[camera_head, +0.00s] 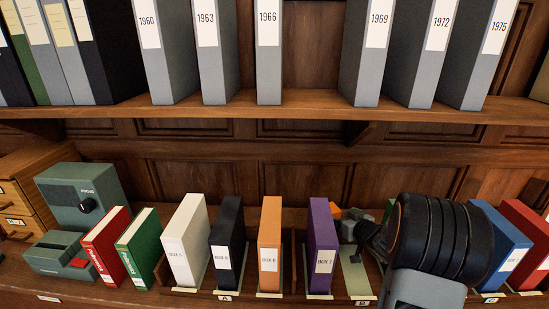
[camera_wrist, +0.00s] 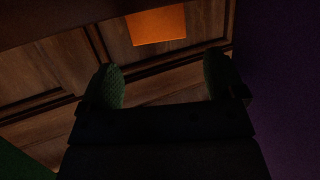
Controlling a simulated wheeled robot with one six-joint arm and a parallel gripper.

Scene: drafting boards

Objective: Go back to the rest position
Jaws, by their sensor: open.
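My gripper (camera_head: 352,226) is among the boxes on the lower shelf, just right of the purple box (camera_head: 322,245). In the wrist view its two green-padded fingers (camera_wrist: 163,80) stand wide apart with nothing between them. That view shows a dark purple side at the right and a dark green one at the lower left. My dark ribbed arm hides part of the row, including most of a green box (camera_head: 389,212).
Orange (camera_head: 270,245), black (camera_head: 227,245) and white (camera_head: 186,240) boxes stand to the left, a blue box (camera_head: 503,245) and red box (camera_head: 527,240) to the right. An upper shelf (camera_head: 310,104) holds grey binders. An orange patch (camera_wrist: 158,27) shows beyond the fingers.

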